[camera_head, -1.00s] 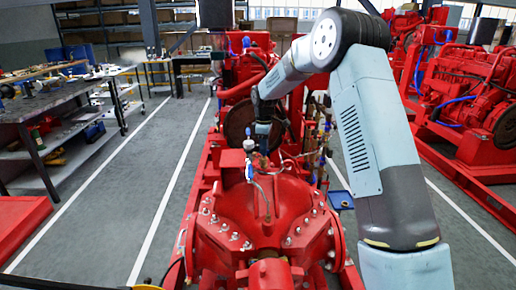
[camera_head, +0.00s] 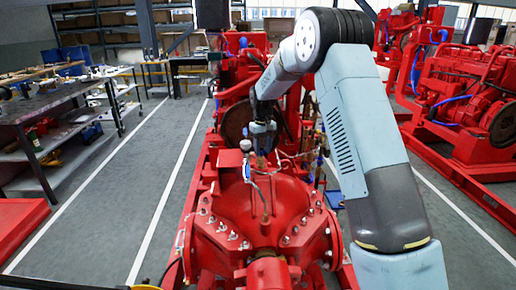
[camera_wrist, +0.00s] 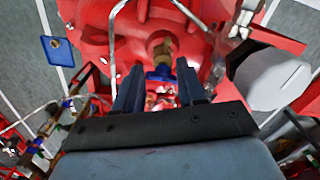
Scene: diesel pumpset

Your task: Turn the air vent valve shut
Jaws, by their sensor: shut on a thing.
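The air vent valve's blue handle (camera_wrist: 160,73) sits on a brass fitting (camera_wrist: 163,48) on the red pump casing. My gripper (camera_wrist: 162,85) has its two dark fingers on either side of this handle in the wrist view and is shut on it. In the head view my gripper (camera_head: 262,152) points down just above the red pump casing (camera_head: 265,205). There the handle between the fingers cannot be made out clearly.
A white-and-grey cylindrical fitting (camera_wrist: 272,78) stands close beside my fingers in the wrist view. Thin pipes run around them. A blue tray (camera_wrist: 57,50) lies on the floor. A workbench (camera_head: 60,100) stands at the left, and red engines (camera_head: 465,95) at the right.

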